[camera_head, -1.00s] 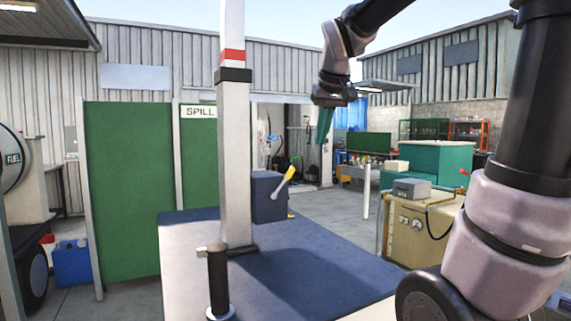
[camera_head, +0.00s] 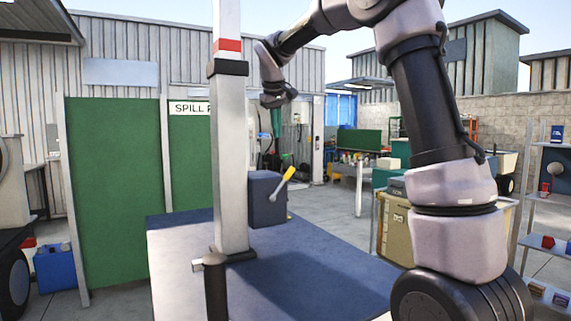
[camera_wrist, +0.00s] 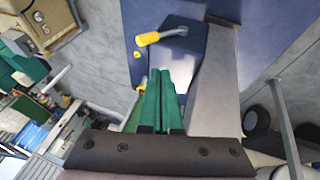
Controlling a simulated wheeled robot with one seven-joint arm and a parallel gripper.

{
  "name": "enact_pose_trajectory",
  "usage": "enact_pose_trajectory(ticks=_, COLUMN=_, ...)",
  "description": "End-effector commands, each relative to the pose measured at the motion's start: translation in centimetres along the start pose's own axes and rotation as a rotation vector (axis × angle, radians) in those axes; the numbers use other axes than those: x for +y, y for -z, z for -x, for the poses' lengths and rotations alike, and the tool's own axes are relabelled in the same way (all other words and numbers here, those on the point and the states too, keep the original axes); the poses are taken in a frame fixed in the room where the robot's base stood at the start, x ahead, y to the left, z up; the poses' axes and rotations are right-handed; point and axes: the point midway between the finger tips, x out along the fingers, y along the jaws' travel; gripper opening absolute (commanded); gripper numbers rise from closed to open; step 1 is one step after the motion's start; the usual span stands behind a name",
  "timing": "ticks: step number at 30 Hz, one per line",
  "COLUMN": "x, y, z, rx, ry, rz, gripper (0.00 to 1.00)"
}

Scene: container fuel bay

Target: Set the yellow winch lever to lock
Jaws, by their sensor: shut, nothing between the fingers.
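The yellow winch lever (camera_head: 289,173) sticks up and to the right from the side of a dark blue winch box (camera_head: 264,205). The box stands on the blue deck beside the white post. In the wrist view the yellow lever (camera_wrist: 147,39) shows above the fingertips, with its metal arm running right. My gripper (camera_head: 276,122) hangs above the box, clear of the lever, with its green fingers pointing down. In the wrist view my gripper (camera_wrist: 160,72) has both green fingers together and empty. Any lock marking is too small to read.
The white post (camera_head: 230,150) with a red band rises close left of the box. The blue deck (camera_head: 300,275) is clear in front. Green panels (camera_head: 115,190) stand at the left, a tan cabinet (camera_head: 400,230) at the right, and shelves (camera_head: 550,220) far right.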

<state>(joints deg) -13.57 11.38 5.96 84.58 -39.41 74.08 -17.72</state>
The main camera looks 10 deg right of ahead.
Motion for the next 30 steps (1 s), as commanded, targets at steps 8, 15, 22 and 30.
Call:
enact_pose_trajectory(ticks=8, x=0.0, y=-0.1, z=-1.4, rx=-0.003, ry=0.001, rz=0.0, gripper=0.0)
enact_pose_trajectory(ticks=15, x=0.0, y=-0.1, z=-6.2, rx=-0.005, ry=0.001, rz=0.0, gripper=0.0)
enact_pose_trajectory(ticks=22, x=0.3, y=-0.2, z=-10.8, rx=-0.004, ry=0.001, rz=-0.002, gripper=0.0)
enact_pose_trajectory(ticks=30, x=2.0, y=-0.7, z=-13.1, rx=-0.001, ry=0.001, rz=-0.002, gripper=0.0)
